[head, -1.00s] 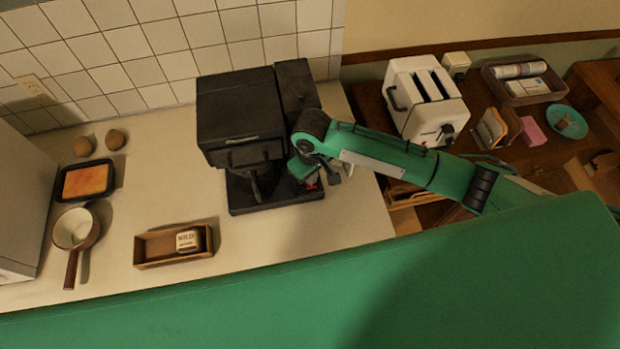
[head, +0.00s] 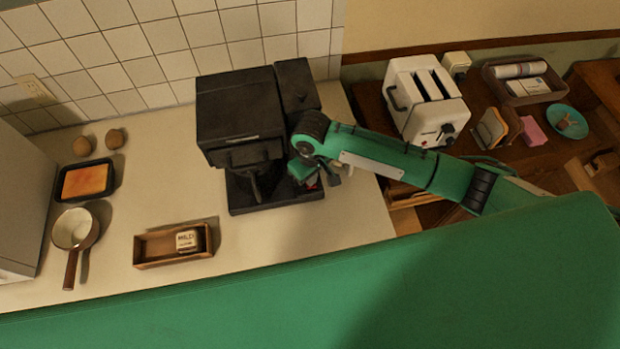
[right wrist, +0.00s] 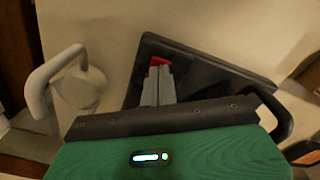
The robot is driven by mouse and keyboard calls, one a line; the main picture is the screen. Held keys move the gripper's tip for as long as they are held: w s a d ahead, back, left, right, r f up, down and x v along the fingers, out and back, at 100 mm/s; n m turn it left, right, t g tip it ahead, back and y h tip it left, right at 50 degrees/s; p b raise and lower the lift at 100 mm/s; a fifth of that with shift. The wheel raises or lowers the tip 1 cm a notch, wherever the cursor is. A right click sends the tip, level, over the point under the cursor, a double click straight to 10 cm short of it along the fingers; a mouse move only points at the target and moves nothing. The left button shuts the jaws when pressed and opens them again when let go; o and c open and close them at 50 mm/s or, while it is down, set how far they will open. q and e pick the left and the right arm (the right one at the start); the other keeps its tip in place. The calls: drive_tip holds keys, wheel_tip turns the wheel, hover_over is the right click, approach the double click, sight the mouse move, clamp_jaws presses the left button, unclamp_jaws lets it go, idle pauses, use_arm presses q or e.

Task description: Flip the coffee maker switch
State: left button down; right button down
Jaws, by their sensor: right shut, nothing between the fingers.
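The black coffee maker (head: 240,105) stands on the counter against the tiled wall. Its red switch (head: 311,183) is on the right end of its base, largely hidden by my right gripper (head: 308,178). In the right wrist view, the grey fingers of my right gripper (right wrist: 158,75) are shut with nothing between them. Their tips are at the red switch (right wrist: 158,61) on the black base (right wrist: 215,82) and overlap it. I cannot tell if they press on it or which way the switch is tilted. My left gripper is not in view.
A wooden tray (head: 150,249) with a small labelled block, a saucepan (head: 75,228) and a black dish (head: 107,182) are on the left counter. A white toaster (head: 425,98) stands on the right-hand wooden surface. The counter between tray and coffee maker is free.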

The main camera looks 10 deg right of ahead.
drive_tip(key=shift+f, duration=0.65)
drive_tip(key=shift+s+r, duration=0.1)
drive_tip(key=shift+r+p, duration=0.65)
drive_tip(key=shift+r, duration=2.8)
drive_tip(key=shift+f, duration=0.1)
